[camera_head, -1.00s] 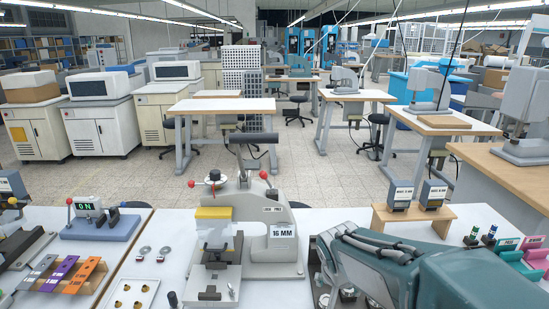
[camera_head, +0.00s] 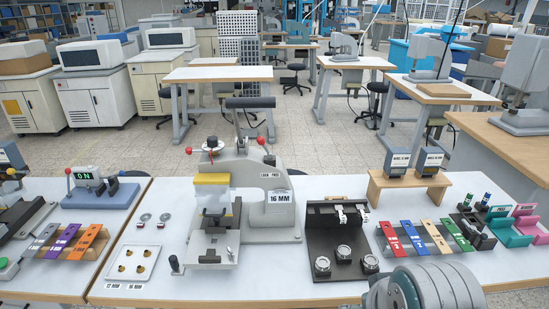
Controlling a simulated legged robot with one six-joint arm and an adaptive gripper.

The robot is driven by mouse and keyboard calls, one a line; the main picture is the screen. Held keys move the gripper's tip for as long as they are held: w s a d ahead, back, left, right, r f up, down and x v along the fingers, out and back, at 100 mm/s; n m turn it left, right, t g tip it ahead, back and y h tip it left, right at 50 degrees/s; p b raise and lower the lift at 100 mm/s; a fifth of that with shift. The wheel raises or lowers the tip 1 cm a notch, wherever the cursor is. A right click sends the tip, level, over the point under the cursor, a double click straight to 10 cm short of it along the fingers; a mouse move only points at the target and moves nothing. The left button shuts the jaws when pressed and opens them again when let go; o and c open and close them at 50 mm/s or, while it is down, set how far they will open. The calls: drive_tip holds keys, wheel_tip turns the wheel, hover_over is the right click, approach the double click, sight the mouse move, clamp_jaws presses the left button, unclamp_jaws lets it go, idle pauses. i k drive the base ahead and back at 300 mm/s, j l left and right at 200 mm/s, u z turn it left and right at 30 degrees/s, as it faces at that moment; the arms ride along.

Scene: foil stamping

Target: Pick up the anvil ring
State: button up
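Which part is the anvil ring is not clear in the head view. Two small ring-like metal pieces, a left one (camera_head: 145,217) and a right one (camera_head: 165,217), lie side by side on the white table, left of the press. Several round metal pieces also sit at the front of a black stand (camera_head: 335,236) right of the press; one is the front-left round piece (camera_head: 322,265). The grey press (camera_head: 262,180) carries a "16 MM" label. My arm shows as a ribbed grey part at the lower right; my gripper's fingers are not in view.
A white tray (camera_head: 133,287) with several brass pieces lies at the front left. A rack of coloured strips (camera_head: 425,238) and a wooden shelf (camera_head: 378,192) with two dark boxes stand at the right. The table's front middle is clear.

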sight(371, 261)
drive_tip(key=k+l+u, duration=0.25)
drive_tip(key=k+l, duration=0.2)
drive_tip(key=l, duration=0.25)
drive_tip(key=k+l+u, duration=0.25)
drive_tip(key=k+l, duration=0.25)
drive_tip(key=l, duration=0.15)
